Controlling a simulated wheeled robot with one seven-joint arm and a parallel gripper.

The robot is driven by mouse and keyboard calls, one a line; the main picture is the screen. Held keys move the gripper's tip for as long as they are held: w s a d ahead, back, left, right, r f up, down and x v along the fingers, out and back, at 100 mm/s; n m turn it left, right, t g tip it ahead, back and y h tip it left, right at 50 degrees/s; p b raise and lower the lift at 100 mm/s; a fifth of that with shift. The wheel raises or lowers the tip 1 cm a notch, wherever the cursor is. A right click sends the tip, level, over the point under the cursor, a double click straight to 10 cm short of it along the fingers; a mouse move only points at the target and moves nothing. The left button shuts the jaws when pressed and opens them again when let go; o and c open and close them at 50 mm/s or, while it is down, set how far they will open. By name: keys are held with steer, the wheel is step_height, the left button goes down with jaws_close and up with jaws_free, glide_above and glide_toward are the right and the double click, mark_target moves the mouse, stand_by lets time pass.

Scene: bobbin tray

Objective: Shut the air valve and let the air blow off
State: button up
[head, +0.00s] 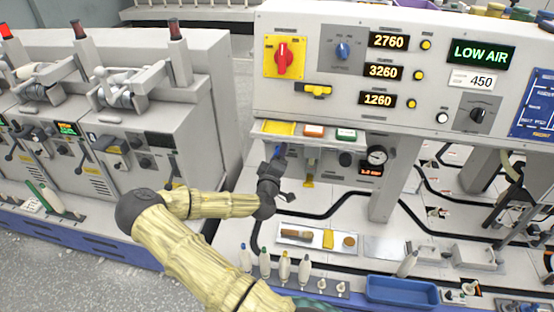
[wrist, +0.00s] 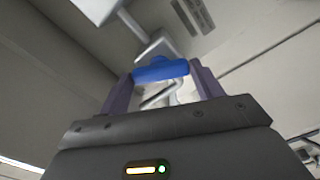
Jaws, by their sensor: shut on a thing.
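The air valve has a blue handle (wrist: 160,70), seen close in the wrist view, on a pale metal fitting (wrist: 158,46). My gripper (wrist: 161,78) has one finger at each end of the blue handle and is shut on it. In the head view my gripper (head: 279,158) is under the panel's small shelf, left of the round pressure gauge (head: 377,155). It hides most of the valve there. The gauge's needle is too small to read. A small red display (head: 371,170) sits below the gauge. The green sign (head: 481,53) reads LOW AIR.
A yellow tag or lever (head: 308,181) hangs just right of my gripper. A panel leg (head: 386,195) stands further right. Below lie a tray of tools (head: 318,238), several upright bobbins (head: 284,267) and a blue bin (head: 402,290). Winding machines (head: 130,120) stand at left.

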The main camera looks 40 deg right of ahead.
steer(key=n, duration=0.5)
steer(key=shift+b, duration=0.35)
steer(key=shift+n, duration=0.3)
steer(key=o, duration=1)
steer(key=shift+a, duration=0.15)
